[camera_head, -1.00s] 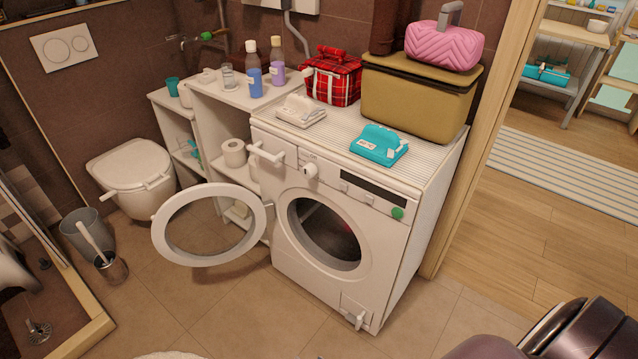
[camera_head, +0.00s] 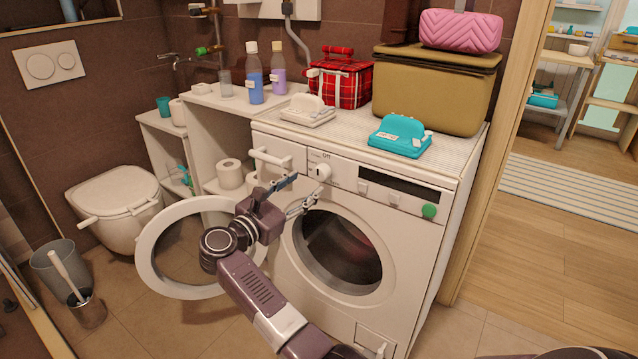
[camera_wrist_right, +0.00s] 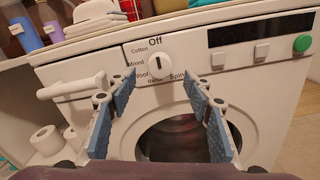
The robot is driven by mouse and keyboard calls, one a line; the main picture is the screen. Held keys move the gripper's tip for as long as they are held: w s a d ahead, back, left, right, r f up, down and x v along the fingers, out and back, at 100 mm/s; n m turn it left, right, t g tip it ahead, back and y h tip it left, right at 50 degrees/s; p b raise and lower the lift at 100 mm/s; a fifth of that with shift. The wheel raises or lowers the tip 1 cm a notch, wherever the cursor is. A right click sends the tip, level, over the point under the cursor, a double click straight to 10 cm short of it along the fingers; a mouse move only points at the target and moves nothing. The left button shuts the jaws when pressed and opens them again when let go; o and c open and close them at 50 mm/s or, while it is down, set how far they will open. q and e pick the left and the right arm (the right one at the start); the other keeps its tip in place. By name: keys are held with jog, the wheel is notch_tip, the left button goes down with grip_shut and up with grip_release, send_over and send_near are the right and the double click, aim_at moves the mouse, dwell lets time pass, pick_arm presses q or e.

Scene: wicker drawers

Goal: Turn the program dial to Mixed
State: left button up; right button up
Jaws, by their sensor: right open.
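The white program dial (camera_head: 320,172) sits on the washing machine's (camera_head: 400,235) front panel, right of the detergent drawer handle (camera_head: 272,160). In the right wrist view the dial (camera_wrist_right: 160,64) shows a dark upright mark pointing toward "Off" at the top. "Cotton", "Mixed", a partly hidden label and "Spin" are printed around it, with "Mixed" at its left. My right gripper (camera_head: 304,190) is open and empty, in front of the panel just below and left of the dial. In the wrist view its blue-padded fingers (camera_wrist_right: 160,110) stand apart, with the dial beyond and between them. My left gripper is not in view.
The round door (camera_head: 150,262) hangs open to the left, behind my right arm. A teal object (camera_head: 400,138), a white one (camera_head: 308,110), a plaid bag (camera_head: 340,80) and a tan box (camera_head: 435,95) stand on top. A green button (camera_head: 429,211) is at the panel's right.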

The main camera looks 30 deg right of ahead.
aim_at(318, 175)
jog(key=x, duration=0.7)
jog(key=shift+d, duration=0.3)
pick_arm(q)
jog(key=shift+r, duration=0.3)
pick_arm(e)
jog(key=c, duration=1.2)
jog(key=shift+o, duration=0.2)
jog(key=shift+f, duration=0.1)
